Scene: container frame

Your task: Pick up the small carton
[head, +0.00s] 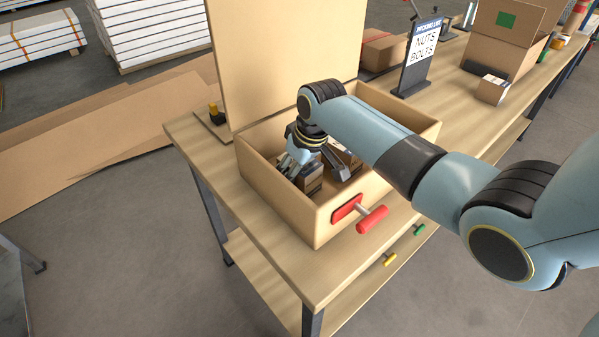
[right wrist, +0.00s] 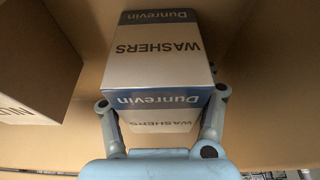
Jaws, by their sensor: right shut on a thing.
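A small carton (right wrist: 163,58), white with blue bands and the words WASHERS and Dunrevin, sits between the two fingers of my right gripper (right wrist: 165,115) in the right wrist view. The fingers are shut on its near end. In the head view my right gripper (head: 300,158) reaches down inside an open wooden box (head: 280,205), and the carton there (head: 312,180) is partly hidden by the gripper. A second carton stands apart at the left in the right wrist view (right wrist: 36,60). My left gripper is not in view.
The wooden box has a raised lid (head: 285,60) behind and a red handle (head: 372,219) in front. It stands on a wooden table (head: 265,255). A sign reading NUTS BOLTS (head: 420,58), a small box (head: 492,90) and a larger cardboard box (head: 500,50) stand to the right.

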